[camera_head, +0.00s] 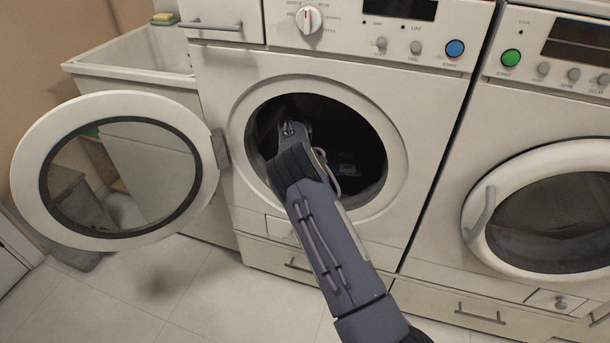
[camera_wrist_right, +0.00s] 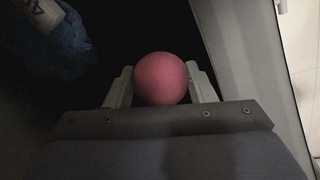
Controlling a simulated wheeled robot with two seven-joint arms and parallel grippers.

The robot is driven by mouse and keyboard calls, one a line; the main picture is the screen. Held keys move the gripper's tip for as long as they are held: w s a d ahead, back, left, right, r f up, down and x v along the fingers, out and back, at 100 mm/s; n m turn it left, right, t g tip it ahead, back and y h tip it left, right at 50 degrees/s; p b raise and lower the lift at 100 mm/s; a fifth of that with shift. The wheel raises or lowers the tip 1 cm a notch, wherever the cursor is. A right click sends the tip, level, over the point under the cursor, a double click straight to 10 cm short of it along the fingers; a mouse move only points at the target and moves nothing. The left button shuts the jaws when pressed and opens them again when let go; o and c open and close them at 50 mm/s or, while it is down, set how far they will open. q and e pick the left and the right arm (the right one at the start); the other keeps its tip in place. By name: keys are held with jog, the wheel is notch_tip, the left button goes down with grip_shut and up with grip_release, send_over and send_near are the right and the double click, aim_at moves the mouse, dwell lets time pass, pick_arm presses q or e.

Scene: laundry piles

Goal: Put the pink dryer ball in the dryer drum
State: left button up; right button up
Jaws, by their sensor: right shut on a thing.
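The pink dryer ball (camera_wrist_right: 161,79) sits between the fingers of my right gripper (camera_wrist_right: 160,88) in the right wrist view. The gripper is shut on it. In the head view my right arm reaches through the round opening of the dryer drum (camera_head: 268,122). The ball and the fingertips cannot be made out there in the dark interior. The dryer door (camera_head: 30,165) stands wide open to the left, its glass facing the room. My left gripper is not in view.
A dark blue item (camera_wrist_right: 62,45) with a pale marked patch lies at the upper left of the wrist view. A second machine (camera_head: 545,215) with its door shut stands right of the dryer. A sink (camera_head: 135,70) is behind the open door. The floor in front looks clear.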

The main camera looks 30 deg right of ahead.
jog(key=o, duration=0.9)
jog(key=shift+f, duration=0.1)
jog(key=shift+o, duration=0.2)
jog(key=p+v, duration=0.1)
jog(key=v, duration=0.6)
jog(key=shift+r+p, duration=0.4)
jog(key=shift+s+a+f, duration=0.1)
jog(key=shift+a, duration=0.05)
